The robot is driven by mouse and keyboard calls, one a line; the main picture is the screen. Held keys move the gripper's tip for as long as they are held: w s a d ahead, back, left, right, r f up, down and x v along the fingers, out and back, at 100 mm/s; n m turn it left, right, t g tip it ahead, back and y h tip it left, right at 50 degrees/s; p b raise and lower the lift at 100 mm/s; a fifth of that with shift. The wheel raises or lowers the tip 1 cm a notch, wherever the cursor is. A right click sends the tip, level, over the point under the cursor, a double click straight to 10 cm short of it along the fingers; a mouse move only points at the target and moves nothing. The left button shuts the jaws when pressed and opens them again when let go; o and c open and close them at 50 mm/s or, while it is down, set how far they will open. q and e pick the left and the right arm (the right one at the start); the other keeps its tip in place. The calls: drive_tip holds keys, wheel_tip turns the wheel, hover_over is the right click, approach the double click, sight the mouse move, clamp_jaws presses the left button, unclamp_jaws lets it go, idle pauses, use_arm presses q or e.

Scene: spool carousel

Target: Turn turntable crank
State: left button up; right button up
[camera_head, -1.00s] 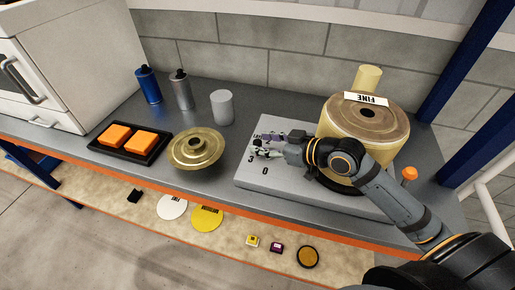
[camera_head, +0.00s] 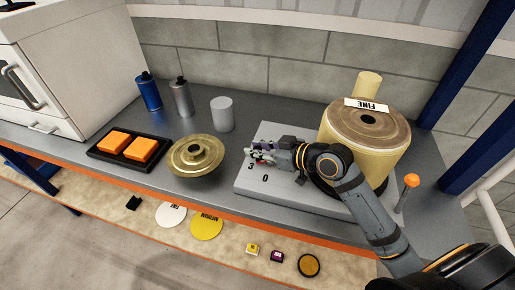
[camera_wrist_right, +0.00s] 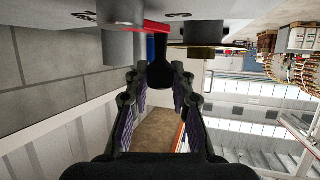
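The grey turntable base (camera_head: 268,187) stands on the bench with the numbers 3 and 0 on its top. A large cream spool (camera_head: 365,146) labelled FINE sits at its right part. An orange-knobbed lever (camera_head: 411,181), which looks like the crank, stands right of the spool. My right gripper (camera_head: 262,154) is low over the base's left part, well away from that lever. In the wrist view its fingers (camera_wrist_right: 160,90) are apart with nothing clearly between them. A red pointer (camera_wrist_right: 153,27) shows just beyond the fingertips. My left gripper is not in view.
A brass flange (camera_head: 196,157) lies left of the base. Behind it stand a grey cylinder (camera_head: 222,114), a silver bottle (camera_head: 182,98) and a blue bottle (camera_head: 149,92). A black tray (camera_head: 99,153) holds two orange blocks. A lower shelf (camera_head: 229,246) carries discs and small boxes.

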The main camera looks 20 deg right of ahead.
clamp_jaws()
drive_tip(key=shift+s+n+g+y+b, duration=0.1)
drive_tip(key=shift+n+g+y+b, duration=0.2)
drive_tip(key=shift+n+y, duration=0.1)
drive_tip(key=o, duration=0.8)
unclamp_jaws()
